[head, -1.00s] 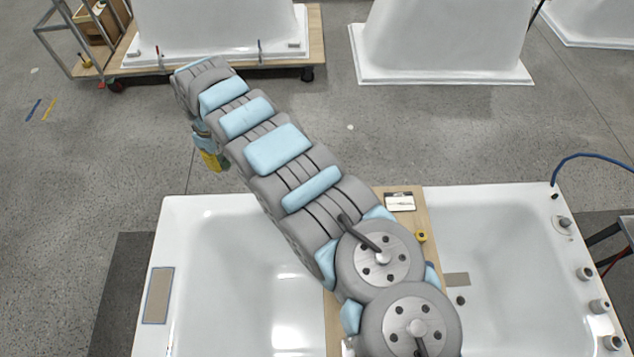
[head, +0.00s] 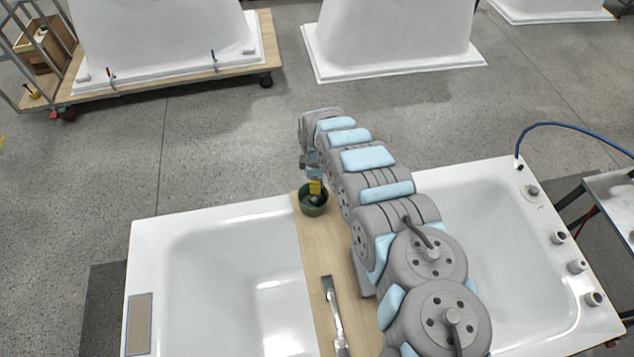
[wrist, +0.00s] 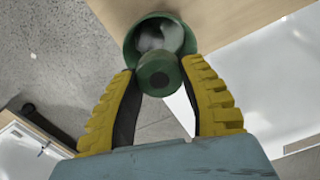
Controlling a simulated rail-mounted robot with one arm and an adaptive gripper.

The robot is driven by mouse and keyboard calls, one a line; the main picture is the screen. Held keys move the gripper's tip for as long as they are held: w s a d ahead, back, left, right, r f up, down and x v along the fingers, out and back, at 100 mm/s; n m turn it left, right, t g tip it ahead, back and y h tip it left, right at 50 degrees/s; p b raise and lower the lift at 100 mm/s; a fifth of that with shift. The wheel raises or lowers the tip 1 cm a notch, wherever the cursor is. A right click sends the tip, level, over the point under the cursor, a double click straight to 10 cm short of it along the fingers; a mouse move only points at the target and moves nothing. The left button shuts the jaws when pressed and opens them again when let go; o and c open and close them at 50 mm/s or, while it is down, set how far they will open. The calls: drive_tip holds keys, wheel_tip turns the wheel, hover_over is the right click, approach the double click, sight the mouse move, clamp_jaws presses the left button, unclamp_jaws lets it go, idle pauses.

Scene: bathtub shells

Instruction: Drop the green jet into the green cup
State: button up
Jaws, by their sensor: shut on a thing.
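The green cup (head: 311,210) stands at the far end of the wooden board between the two white tubs. My gripper (head: 315,188) points down just over the cup's mouth. In the wrist view, my yellow-padded fingers (wrist: 158,70) are shut on the green jet (wrist: 160,77), a small round dark green piece with a hole in its end. Behind the jet, the cup's rim (wrist: 131,42) and grey-white interior show, with the jet overlapping the near edge. I cannot tell whether the jet is above the rim or partly inside.
The wooden board (head: 322,255) spans the gap between the left tub (head: 205,265) and the right tub (head: 470,230). A metal-bladed tool (head: 334,310) lies on the board nearer me. A blue hose (head: 560,124) arches over the right tub's far corner.

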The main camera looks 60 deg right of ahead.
drive_tip(key=shift+s+f, duration=0.2)
wheel_tip(320, 180, down, 6)
drive_tip(key=b, duration=0.5)
drive_tip(key=shift+r, duration=0.1)
drive_tip(key=o, duration=1.1)
drive_tip(key=shift+o, duration=0.2)
drive_tip(key=shift+r, duration=0.15)
drive_tip(key=shift+w+d+r, duration=0.15)
drive_tip(key=shift+r, duration=5.65)
